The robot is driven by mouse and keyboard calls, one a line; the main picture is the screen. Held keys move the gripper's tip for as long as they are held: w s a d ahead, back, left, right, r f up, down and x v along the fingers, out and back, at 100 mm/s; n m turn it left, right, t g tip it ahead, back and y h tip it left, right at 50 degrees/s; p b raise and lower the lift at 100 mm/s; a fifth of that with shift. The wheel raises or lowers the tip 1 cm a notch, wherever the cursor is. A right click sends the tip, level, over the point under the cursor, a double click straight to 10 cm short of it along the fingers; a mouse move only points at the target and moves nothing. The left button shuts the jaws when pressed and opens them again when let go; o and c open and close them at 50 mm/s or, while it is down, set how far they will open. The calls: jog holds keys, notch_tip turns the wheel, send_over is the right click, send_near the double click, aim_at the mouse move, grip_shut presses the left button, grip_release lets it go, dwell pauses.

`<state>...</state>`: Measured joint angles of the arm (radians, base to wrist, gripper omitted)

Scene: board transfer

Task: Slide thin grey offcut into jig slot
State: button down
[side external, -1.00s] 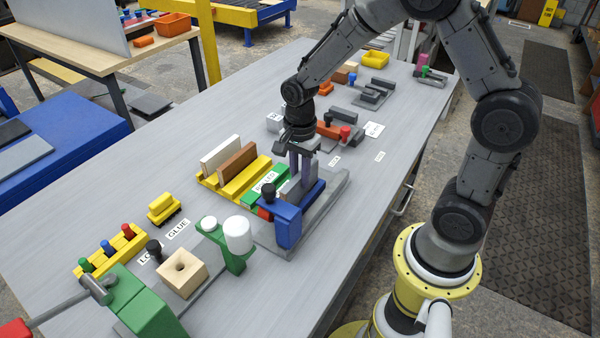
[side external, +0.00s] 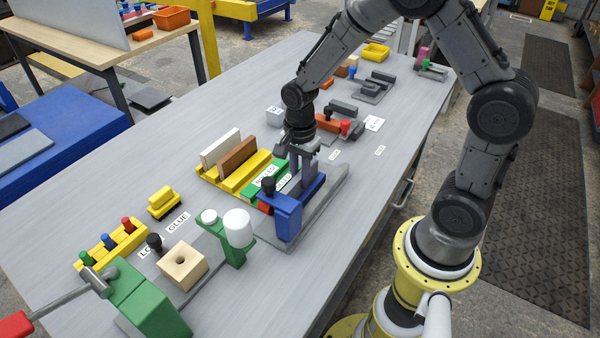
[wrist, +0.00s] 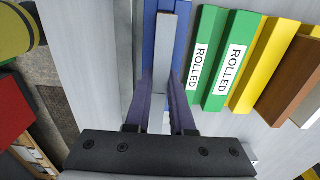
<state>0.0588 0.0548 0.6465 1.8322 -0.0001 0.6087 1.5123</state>
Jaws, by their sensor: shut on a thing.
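The thin grey offcut (wrist: 168,45) is a narrow bar held on edge between the purple fingers of my gripper (wrist: 163,82). In the side view my gripper (side external: 302,170) is shut on it, and the offcut (side external: 291,187) shows partly in front of the fingers. The jig (side external: 288,222) is blue, with a grey base and a black knob. The offcut is lined up lengthwise with the jig, and blue jig surface (wrist: 150,38) shows on both sides of it in the wrist view. I cannot tell how deep it sits in the slot.
Green rails labelled ROLLED (wrist: 242,30) and a yellow rack (side external: 225,183) with a white and a brown board stand close beside the jig. A green fixture with a white cylinder (side external: 238,223) is in front. Orange and grey fixtures (side external: 335,122) stand behind.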

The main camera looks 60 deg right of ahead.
jog(key=shift+f, duration=0.45)
jog(key=c, duration=0.7)
grip_release()
notch_tip(320, 180, up, 14)
jog(key=shift+f, duration=0.1)
notch_tip(320, 180, up, 6)
jog(key=t, duration=0.2)
send_over(300, 175)
jog(key=s, duration=0.2)
jog(key=s+a+r+n+t, duration=0.1)
jog(key=s+r+n+t, duration=0.1)
jog(key=s+r+n, duration=0.3)
jog(key=s+f+n, duration=0.1)
jog(key=s+n, duration=0.2)
jog(key=n, duration=0.1)
jog(key=s+f+n+t, duration=0.1)
jog(key=s+n, duration=0.3)
jog(key=s+a+f+n, duration=0.1)
jog(key=s+n, duration=0.2)
jog(key=n, duration=0.2)
jog(key=shift+s+f+t, duration=0.1)
jog(key=shift+s+t, duration=0.15)
jog(key=shift+t, duration=0.05)
